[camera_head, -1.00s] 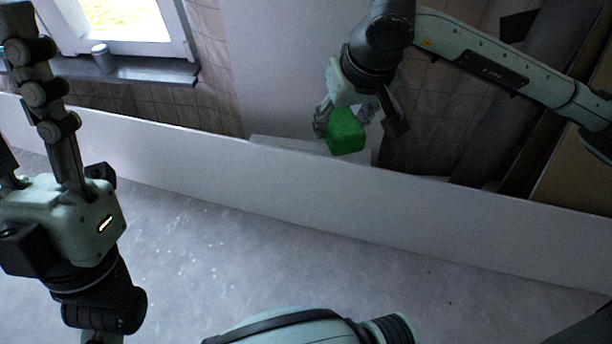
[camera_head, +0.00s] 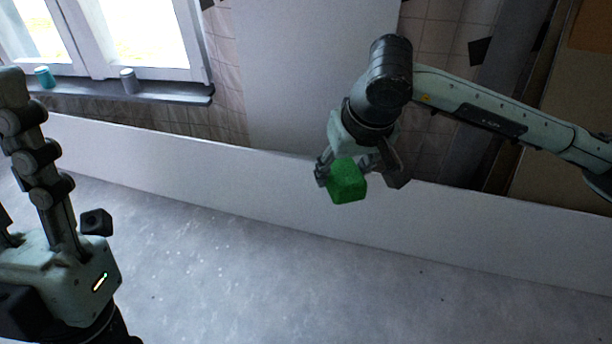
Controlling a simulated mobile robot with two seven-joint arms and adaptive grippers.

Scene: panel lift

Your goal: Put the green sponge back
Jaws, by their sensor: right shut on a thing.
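The green sponge (camera_head: 347,183) is a bright green block in the middle right of the head view. My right gripper (camera_head: 345,178) points down and is shut on the sponge, with a finger at each side of it. The sponge shows in front of the long white panel, held up in the air. My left gripper (camera_head: 28,165) is at the left edge, its fingers pointing up; only part of it shows and its opening is hard to judge. It is well apart from the sponge.
A long white panel (camera_head: 230,172) runs across the view. Behind it are a tiled wall and a window sill (camera_head: 175,96) with a teal cup (camera_head: 44,77) and a grey cup (camera_head: 129,81). The grey floor (camera_head: 260,270) in front is clear.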

